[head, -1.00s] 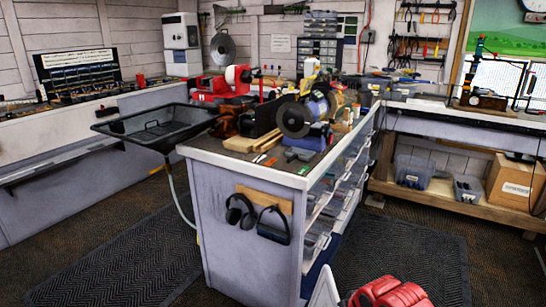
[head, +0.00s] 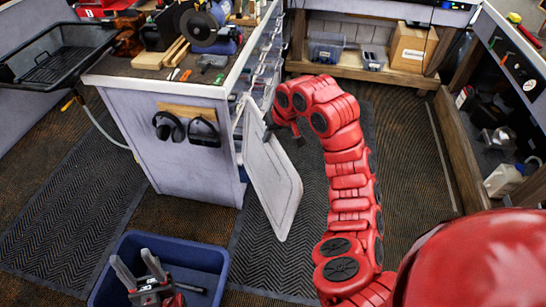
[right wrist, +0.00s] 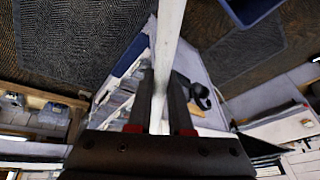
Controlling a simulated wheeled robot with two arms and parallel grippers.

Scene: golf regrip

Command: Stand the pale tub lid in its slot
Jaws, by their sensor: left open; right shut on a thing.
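The pale tub lid (head: 272,182) is a thin, flat whitish panel hanging tilted in the middle of the head view, beside the bench end. My right gripper (head: 284,130) is shut on its upper edge; its fingertips are partly hidden in the head view. In the right wrist view the lid (right wrist: 169,45) shows edge-on between the two dark fingers of the gripper (right wrist: 160,82). My left gripper (head: 137,264) is open and empty, fingers up, in front of a blue tub (head: 213,247) at the lower left. I cannot make out a slot for the lid.
The workbench (head: 178,165) has ear defenders (head: 203,131) on its end and drawers along its right side. A black tray (head: 50,55) stands left. A wooden shelf unit (head: 350,70) is behind. Dark mats (head: 75,215) cover clear floor.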

